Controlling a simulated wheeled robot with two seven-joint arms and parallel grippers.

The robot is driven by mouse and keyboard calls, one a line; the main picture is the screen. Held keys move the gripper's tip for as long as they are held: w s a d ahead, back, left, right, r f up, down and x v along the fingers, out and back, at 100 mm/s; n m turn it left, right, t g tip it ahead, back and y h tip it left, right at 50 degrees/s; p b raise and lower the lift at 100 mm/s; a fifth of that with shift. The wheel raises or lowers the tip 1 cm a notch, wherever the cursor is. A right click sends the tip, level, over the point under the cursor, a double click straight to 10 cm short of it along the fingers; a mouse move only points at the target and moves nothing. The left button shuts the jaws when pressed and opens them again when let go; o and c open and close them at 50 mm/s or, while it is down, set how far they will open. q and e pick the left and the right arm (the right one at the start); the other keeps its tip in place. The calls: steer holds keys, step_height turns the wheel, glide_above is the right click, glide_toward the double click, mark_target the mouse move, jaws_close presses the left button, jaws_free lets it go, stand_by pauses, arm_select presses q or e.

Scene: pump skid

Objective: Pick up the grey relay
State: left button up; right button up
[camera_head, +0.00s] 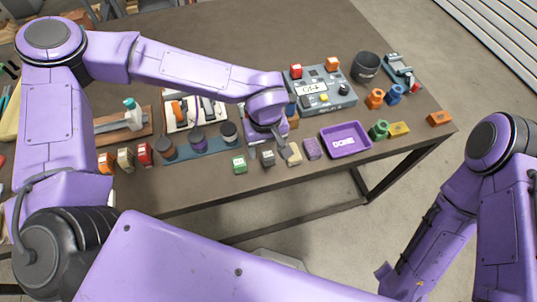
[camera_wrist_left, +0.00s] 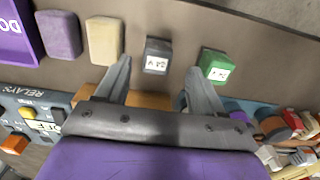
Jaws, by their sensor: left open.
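The grey relay (camera_head: 268,158) is a small dark grey block with a white label. It stands near the table's front edge, between a green relay (camera_head: 239,164) and a beige relay (camera_head: 294,158). In the left wrist view the grey relay (camera_wrist_left: 157,56) shows between and just beyond the fingertips. My left gripper (camera_head: 268,149) is open and empty, beside the grey relay on its far side; its fingers also show in the left wrist view (camera_wrist_left: 158,66). The exact height above the table is hard to tell. My right arm is at the right, its gripper out of view.
A purple relay (camera_head: 312,148) and the purple DONE tray (camera_head: 345,140) stand to the right. A grey relay panel (camera_head: 322,91) with knobs is behind the gripper. Round jars on a blue strip (camera_head: 205,147) stand to the left. The table edge is close in front.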

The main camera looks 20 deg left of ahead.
mark_target(268, 154)
arm_select(q)
steer(key=f, duration=0.3)
steer(key=shift+d+f, duration=0.15)
steer(key=shift+d, duration=0.05)
steer(key=shift+f, duration=0.4)
steer(key=c, duration=1)
